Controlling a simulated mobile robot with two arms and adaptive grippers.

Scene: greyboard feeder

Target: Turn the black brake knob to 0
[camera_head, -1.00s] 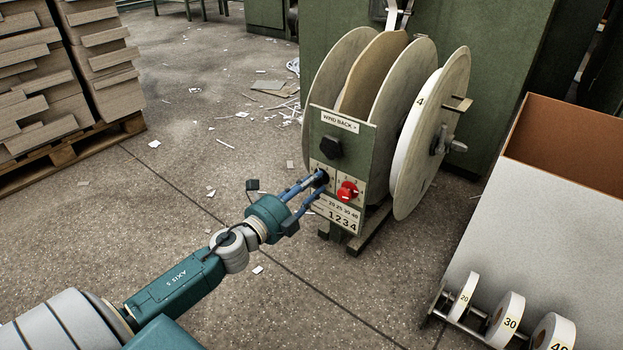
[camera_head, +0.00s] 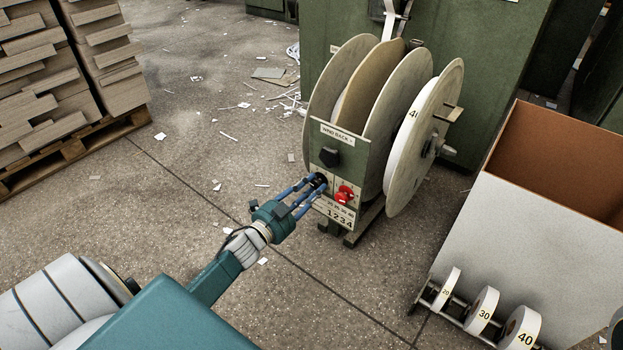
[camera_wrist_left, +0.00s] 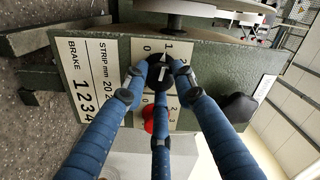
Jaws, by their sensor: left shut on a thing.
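The black brake knob (camera_head: 318,181) is on the green stand's front plate, left of a red knob (camera_head: 344,194). My left gripper (camera_head: 312,184) has its blue fingers closed around the black knob. In the left wrist view the black knob (camera_wrist_left: 161,72) sits between the fingertips, with a white mark pointing toward the picture's top, near the printed 1. The 0 is beside it to the left. The exact pointer position is hard to read. The red knob (camera_wrist_left: 149,119) is partly hidden by a finger.
A larger black knob (camera_head: 329,158) sits above, under the "WIND BACK" label. Large reels (camera_head: 425,135) stand behind the plate. A grey box (camera_head: 520,235) with strip rolls (camera_head: 484,310) stands at right. Pallet stacks (camera_head: 60,70) are at left. Paper scraps lie on the open floor.

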